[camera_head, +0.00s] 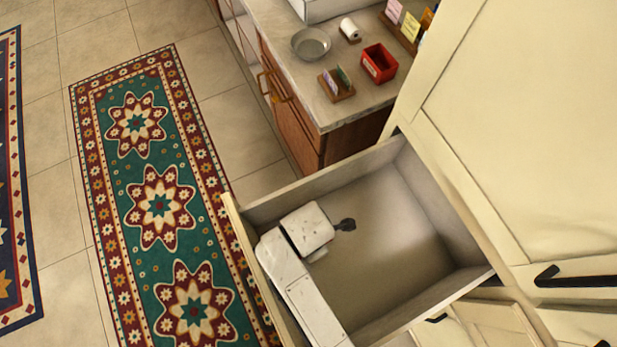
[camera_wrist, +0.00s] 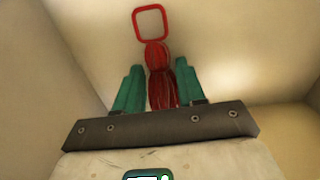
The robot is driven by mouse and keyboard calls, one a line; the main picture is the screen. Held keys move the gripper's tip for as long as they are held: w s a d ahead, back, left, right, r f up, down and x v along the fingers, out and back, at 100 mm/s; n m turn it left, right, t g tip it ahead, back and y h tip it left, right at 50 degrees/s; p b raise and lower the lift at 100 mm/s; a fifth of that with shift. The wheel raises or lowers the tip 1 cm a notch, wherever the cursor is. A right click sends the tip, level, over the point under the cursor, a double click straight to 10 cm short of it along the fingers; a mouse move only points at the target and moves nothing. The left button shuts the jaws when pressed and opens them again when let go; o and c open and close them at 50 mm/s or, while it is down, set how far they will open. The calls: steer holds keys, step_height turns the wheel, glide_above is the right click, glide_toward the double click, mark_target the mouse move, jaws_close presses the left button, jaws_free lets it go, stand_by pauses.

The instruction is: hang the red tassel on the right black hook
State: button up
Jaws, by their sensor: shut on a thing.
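The red tassel (camera_wrist: 158,75) is upright between the two green fingers of my gripper (camera_wrist: 158,92) in the wrist view, with its square red loop (camera_wrist: 149,22) sticking up past the fingertips. The fingers are shut on its body. In the head view my gripper (camera_head: 346,224) is small and dark at the end of my white arm, over the open drawer; the tassel cannot be made out there. I cannot identify the right black hook in either view.
The open drawer (camera_head: 250,212) looks empty, with pale walls around my arm. Black handles (camera_head: 575,280) are on the cream cabinet front at the right. A counter (camera_head: 290,75) holds a metal bowl (camera_head: 311,43) and a red box (camera_head: 379,62). A patterned rug (camera_head: 160,200) covers the floor at left.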

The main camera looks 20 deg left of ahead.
steer(key=o, duration=1.1)
steer(key=shift+f, duration=0.1)
steer(key=shift+f+b, duration=0.2)
steer(key=shift+b, duration=0.45)
steer(key=r, duration=1.1)
steer(key=shift+s+a+r, duration=0.15)
steer(key=shift+s, duration=0.05)
